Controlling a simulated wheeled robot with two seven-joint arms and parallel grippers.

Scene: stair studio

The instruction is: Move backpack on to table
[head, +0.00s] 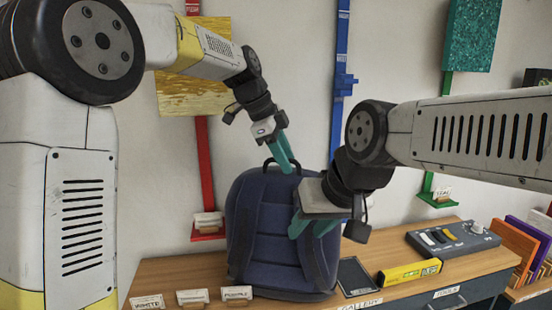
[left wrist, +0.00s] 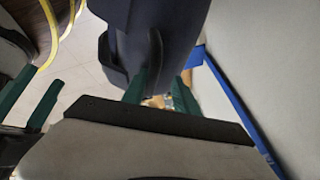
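The dark blue backpack (head: 268,225) stands upright and appears to rest on the wooden table top (head: 180,270). Its bottom is close to the table's front edge. My left gripper (head: 284,152) is at the backpack's top, its teal fingers around or beside the black handle loop; I cannot tell which. The left wrist view shows those fingers (left wrist: 164,85) apart, with the backpack (left wrist: 165,25) beyond them. My right gripper (head: 313,228) is in front of the backpack's upper right part, fingers apart. Whether it touches the fabric is unclear. Its fingers also show in the left wrist view (left wrist: 30,100).
Small label cards (head: 192,296) stand left of the backpack. A dark tablet (head: 354,277), a yellow box (head: 409,273) and a grey control panel (head: 453,239) lie to its right. Red and blue (head: 341,90) wall strips are behind. Coloured panels (head: 520,245) stand at far right.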

